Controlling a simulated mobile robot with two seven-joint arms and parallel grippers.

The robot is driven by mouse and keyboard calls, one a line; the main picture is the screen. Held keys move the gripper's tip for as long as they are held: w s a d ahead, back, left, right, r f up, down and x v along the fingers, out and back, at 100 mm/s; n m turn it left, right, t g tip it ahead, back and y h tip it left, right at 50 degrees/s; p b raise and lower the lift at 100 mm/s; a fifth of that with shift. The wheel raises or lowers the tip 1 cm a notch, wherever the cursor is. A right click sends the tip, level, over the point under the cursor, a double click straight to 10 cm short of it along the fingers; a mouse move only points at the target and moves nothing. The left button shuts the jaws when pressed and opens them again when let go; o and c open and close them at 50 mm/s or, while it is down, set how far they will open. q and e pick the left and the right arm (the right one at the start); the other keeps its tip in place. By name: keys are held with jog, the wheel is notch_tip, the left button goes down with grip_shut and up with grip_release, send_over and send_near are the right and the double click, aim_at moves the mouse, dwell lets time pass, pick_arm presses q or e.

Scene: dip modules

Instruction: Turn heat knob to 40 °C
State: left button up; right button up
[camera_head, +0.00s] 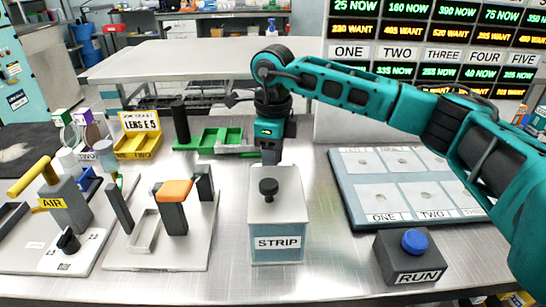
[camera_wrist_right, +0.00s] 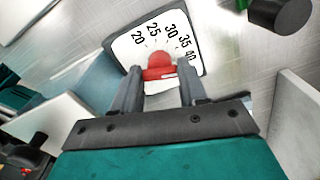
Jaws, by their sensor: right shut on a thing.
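The heat knob (camera_wrist_right: 159,61) is red and sits on a white dial plate (camera_wrist_right: 129,49) with a dark frame in the right wrist view. The plate is marked 20, 25, 30, 35 and 40. My right gripper (camera_wrist_right: 160,74) has its fingers on both sides of the knob and is shut on it. I cannot tell exactly which mark the knob points at. In the head view my right gripper (camera_head: 271,157) reaches down just behind the STRIP box (camera_head: 278,225), and the knob and dial are hidden there. My left gripper is not in view.
A green tray (camera_head: 222,136) and a yellow LENS box (camera_head: 140,136) stand left of my right gripper. A blue-edged board (camera_head: 358,161) and the RUN button box (camera_head: 408,262) lie to the right. An orange-topped stand (camera_head: 174,192) is at front left.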

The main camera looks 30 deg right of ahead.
dwell(0.3)
jog(key=o, duration=1.1)
jog(key=shift+c, duration=0.2)
notch_tip(320, 180, up, 13)
